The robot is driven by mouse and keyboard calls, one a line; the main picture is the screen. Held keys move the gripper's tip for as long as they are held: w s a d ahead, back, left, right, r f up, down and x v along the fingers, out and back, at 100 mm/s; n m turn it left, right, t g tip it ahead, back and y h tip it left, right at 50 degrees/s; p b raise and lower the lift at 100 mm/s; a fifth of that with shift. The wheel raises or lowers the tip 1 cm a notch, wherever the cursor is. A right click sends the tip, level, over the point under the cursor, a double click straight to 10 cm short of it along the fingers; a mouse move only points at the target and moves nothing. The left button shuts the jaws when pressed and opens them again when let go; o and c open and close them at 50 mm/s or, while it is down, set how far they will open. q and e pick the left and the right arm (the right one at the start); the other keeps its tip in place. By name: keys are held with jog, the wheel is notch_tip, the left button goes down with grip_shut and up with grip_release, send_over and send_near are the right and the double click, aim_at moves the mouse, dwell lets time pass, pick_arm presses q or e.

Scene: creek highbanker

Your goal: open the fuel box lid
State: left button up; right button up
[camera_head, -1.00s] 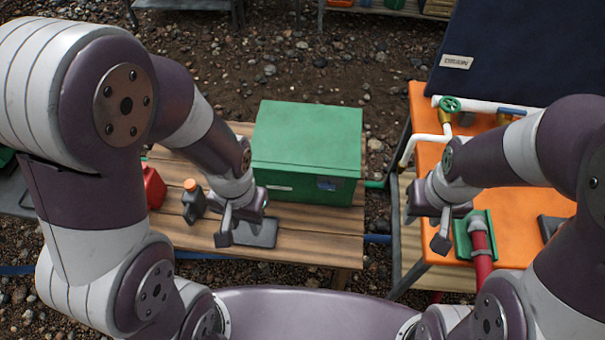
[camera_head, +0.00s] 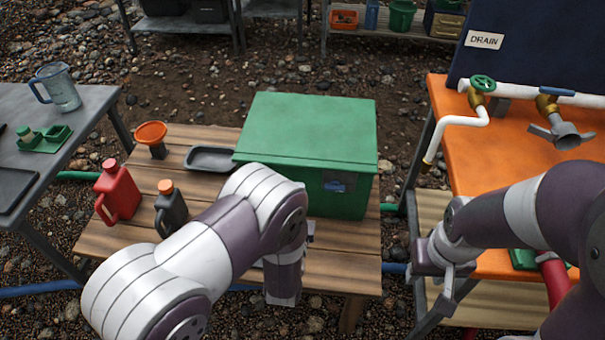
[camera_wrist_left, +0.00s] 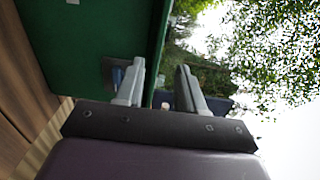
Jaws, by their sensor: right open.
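The green fuel box (camera_head: 308,165) stands on the wooden table with its lid (camera_head: 310,125) shut. A small dark blue label plate (camera_head: 340,182) is on its front. My left arm reaches in front of the box and hides its lower left front and my left gripper's fingers. In the left wrist view, my left gripper (camera_wrist_left: 158,88) is open, its fingers apart near the lid's front rim (camera_wrist_left: 161,45). One finger overlaps the box front and the other lies beyond the rim; contact cannot be told. My right gripper (camera_head: 440,280) is open and empty by the orange table's left edge.
A red can (camera_head: 118,192), a dark bottle with orange cap (camera_head: 171,210), an orange-topped item (camera_head: 151,137) and a grey tray (camera_head: 210,159) share the wooden table (camera_head: 130,240). The orange table (camera_head: 480,170) carries pipes and valves. A grey table (camera_head: 85,100) stands left.

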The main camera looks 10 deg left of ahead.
aim_at(303, 167)
pick_arm(q)
jog(key=w+b, duration=0.1)
jog(key=w, duration=0.7)
jog(key=shift+w, duration=0.35)
grip_shut()
